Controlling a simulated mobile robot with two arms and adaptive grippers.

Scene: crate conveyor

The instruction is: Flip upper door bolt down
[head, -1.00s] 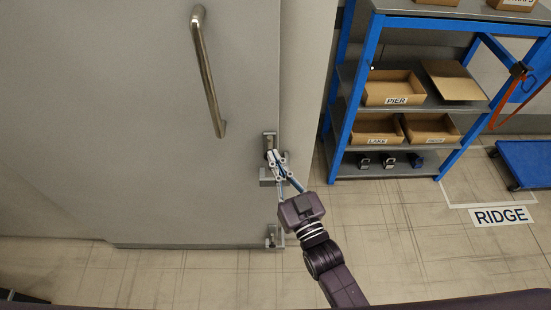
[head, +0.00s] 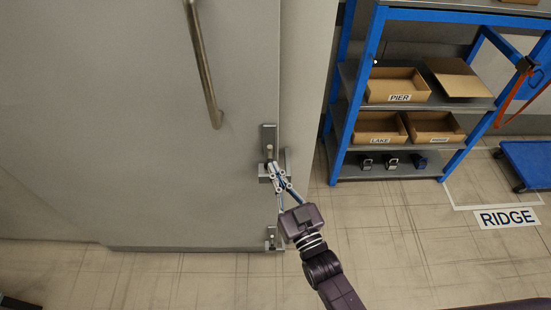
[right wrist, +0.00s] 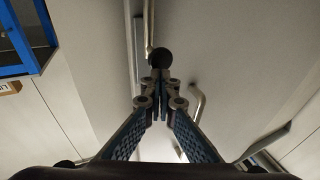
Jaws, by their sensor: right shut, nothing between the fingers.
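The upper door bolt (head: 268,134) is a grey metal fitting near the right edge of the large grey door (head: 140,130), below its long bar handle (head: 205,70). My right gripper (head: 270,167) is shut and empty, with its fingertips at the lower part of this bolt. In the right wrist view the closed fingertips (right wrist: 160,82) are right by a dark round knob (right wrist: 161,59) on a metal rod (right wrist: 149,22). I cannot tell whether they touch. The fingers hide part of the bolt. My left gripper is not in view.
A second bolt (head: 273,239) sits lower on the door, near the floor. To the right, a blue shelf rack (head: 340,140) holds cardboard boxes. A blue platform (head: 528,160) stands at the far right. The floor between is open.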

